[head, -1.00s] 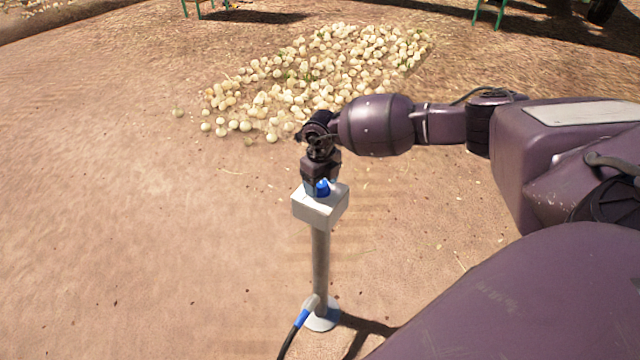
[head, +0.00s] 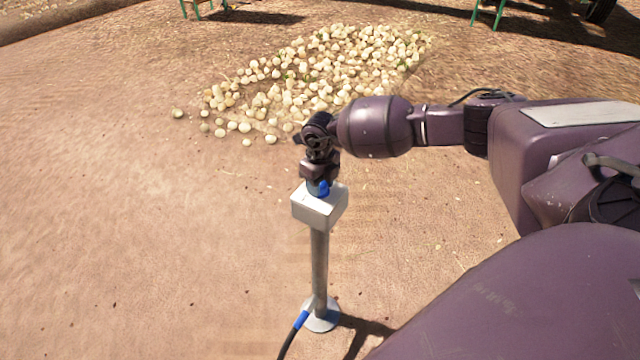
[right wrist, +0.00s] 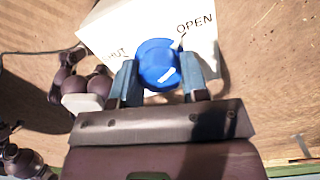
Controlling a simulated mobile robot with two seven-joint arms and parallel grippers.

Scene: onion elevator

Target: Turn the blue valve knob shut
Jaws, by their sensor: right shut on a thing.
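The blue valve knob (head: 323,188) sits on top of a white box (head: 318,213) on a grey post. My right gripper (head: 317,183) comes down on it from above and partly hides it. In the right wrist view the two fingers (right wrist: 159,82) stand on either side of the round blue knob (right wrist: 157,62) and are shut on it. My left gripper is not in view.
The post (head: 319,270) stands on a round foot (head: 322,318), with a black hose with a blue end (head: 297,327) beside it. Many pale onions (head: 320,75) lie on the ground behind. Green legs (head: 488,14) show at the back. The ground at left is clear.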

